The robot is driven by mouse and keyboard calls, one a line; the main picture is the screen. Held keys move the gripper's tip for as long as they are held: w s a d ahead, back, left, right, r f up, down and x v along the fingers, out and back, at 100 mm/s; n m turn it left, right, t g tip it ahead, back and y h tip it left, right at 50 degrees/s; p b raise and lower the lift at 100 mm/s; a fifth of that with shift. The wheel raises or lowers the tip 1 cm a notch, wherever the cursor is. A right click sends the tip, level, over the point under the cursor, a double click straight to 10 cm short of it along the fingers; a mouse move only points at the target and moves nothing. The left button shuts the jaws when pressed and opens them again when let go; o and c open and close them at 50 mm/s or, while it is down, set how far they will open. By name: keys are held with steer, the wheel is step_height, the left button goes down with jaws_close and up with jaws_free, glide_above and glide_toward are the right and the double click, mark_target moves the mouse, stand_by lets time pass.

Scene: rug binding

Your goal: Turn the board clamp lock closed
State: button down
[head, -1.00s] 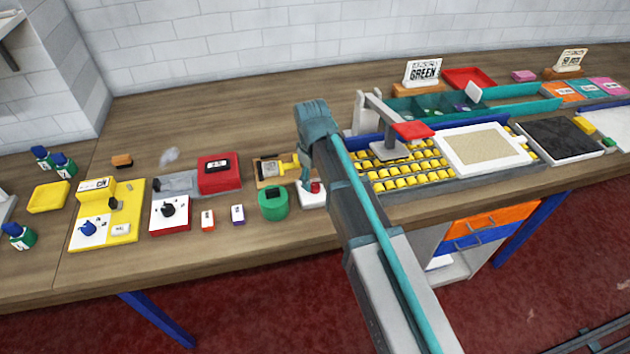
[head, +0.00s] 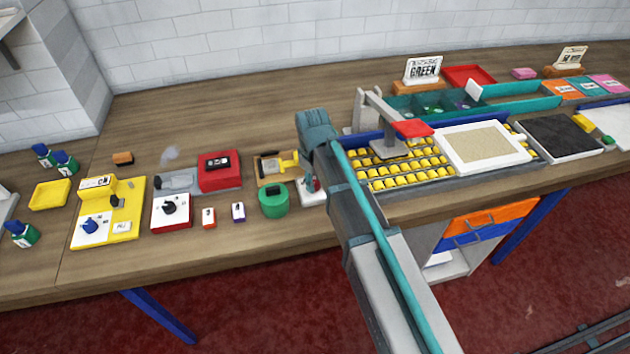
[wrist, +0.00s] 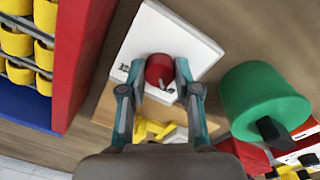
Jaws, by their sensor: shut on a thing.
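The lock is a red round knob (wrist: 159,71) on a white square base (wrist: 185,35), seen in the wrist view. A small dark mark shows on the knob's near edge. My gripper (wrist: 160,85) has one teal finger on each side of the knob and is shut on it. In the head view the gripper (head: 309,184) is down at the white base (head: 311,197), left of the yellow-blocked rack, and its finger hides most of the knob. I cannot tell from these views how far the knob is turned.
A green round container (head: 273,202) stands close on the left of the base. A wooden board with a yellow tool (head: 283,164) lies just behind. The rack of yellow blocks (head: 380,183) is close on the right.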

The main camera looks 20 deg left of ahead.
steer(key=shift+m, duration=0.4)
steer(key=m, duration=0.3)
steer(key=shift+m, duration=0.4)
steer(key=m, duration=0.4)
steer(key=shift+a+m, duration=0.1)
steer(key=shift+m, duration=0.2)
steer(key=m, duration=0.4)
steer(key=shift+w+g, duration=0.1)
steer(key=shift+g, duration=0.2)
steer(key=m, duration=0.4)
steer(key=shift+m, duration=0.3)
steer(key=c, duration=0.8)
jaws_free()
